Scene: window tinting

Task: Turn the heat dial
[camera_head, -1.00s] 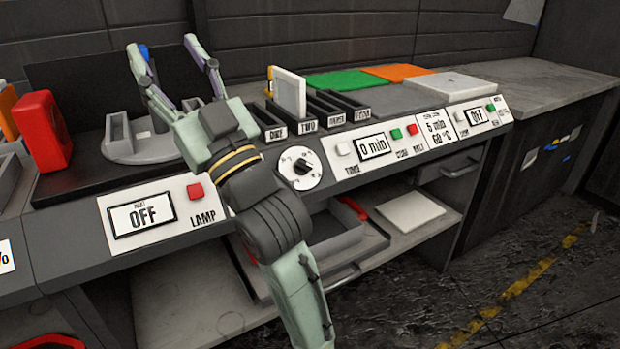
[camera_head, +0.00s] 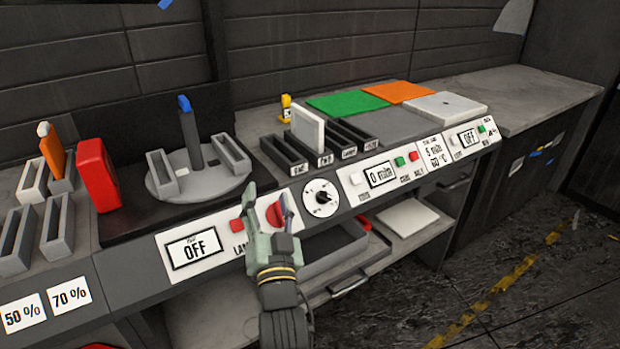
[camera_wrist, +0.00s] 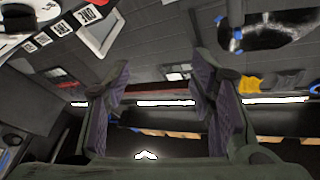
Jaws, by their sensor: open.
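A round dial (camera_head: 320,198) with a white face and black knob sits on the sloping front panel. A red knob (camera_head: 274,213) on a white plate is to its left, partly behind my gripper. I cannot read which is labelled for heat. My gripper (camera_head: 268,192) is open and empty, fingers pointing up in front of the red knob, left of the round dial. I cannot tell whether it touches the knob. In the wrist view the open fingers (camera_wrist: 160,78) have nothing between them. A display (camera_head: 193,248) left of the gripper reads OFF.
A red button (camera_head: 237,225) is beside the display. A timer display (camera_head: 381,175) with buttons is to the right. Slots holding a white plate (camera_head: 308,130), a round grey stand (camera_head: 200,183) and a red block (camera_head: 97,175) stand behind the panel. An open shelf lies below.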

